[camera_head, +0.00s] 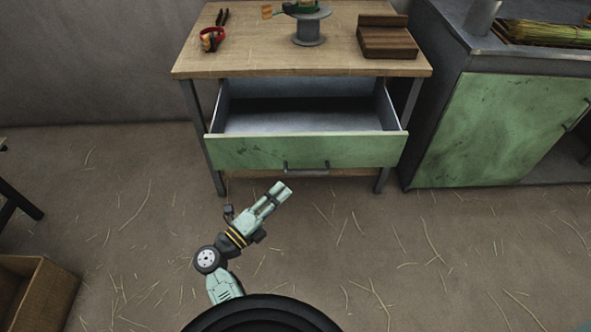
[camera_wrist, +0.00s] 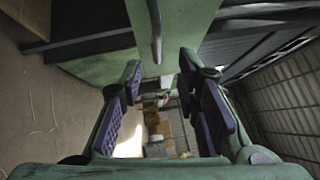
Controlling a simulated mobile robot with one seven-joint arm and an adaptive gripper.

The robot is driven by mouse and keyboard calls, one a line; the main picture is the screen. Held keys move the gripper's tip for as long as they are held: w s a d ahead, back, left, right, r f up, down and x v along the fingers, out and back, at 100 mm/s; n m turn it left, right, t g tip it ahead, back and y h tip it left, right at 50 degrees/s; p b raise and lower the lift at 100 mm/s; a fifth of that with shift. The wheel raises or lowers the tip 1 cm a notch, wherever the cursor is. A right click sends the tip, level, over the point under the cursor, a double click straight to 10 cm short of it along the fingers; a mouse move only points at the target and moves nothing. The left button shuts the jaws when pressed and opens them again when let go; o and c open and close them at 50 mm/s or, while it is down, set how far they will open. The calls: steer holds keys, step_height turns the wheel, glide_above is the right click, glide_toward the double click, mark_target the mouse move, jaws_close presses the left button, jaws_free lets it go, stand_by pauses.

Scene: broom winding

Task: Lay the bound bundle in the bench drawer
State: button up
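The bench drawer (camera_head: 262,151) is pulled out under the wooden-topped bench (camera_head: 255,48). Its green front has a dark bar handle, and the part of its inside that shows looks empty. My gripper (camera_head: 284,191) is low in front of the drawer, apart from the handle in the head view. In the wrist view my gripper (camera_wrist: 165,85) has its two purple-padded fingers apart with nothing between them. The drawer handle (camera_wrist: 156,28) shows beyond the fingertips. A pile of yellow-green straw (camera_head: 545,33) lies on the right cabinet; I cannot tell whether it is bound.
The bench top holds a grey spool (camera_head: 311,27), a brown wooden block (camera_head: 387,42) and a red ring-shaped item (camera_head: 211,38). A green-doored cabinet (camera_head: 500,125) stands right of the bench. A box (camera_head: 38,292) is at lower left. Straw-littered floor (camera_head: 120,200) is open between.

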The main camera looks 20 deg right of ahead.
mark_target(307, 172)
steer(key=p+x, duration=0.1)
steer(key=x, duration=0.4)
steer(key=p+x, duration=0.1)
steer(key=x, duration=0.4)
steer(key=shift+d+f, duration=0.2)
steer(key=shift+d, duration=0.3)
steer(key=shift+c, duration=0.6)
jaws_close()
steer(key=shift+s, duration=0.1)
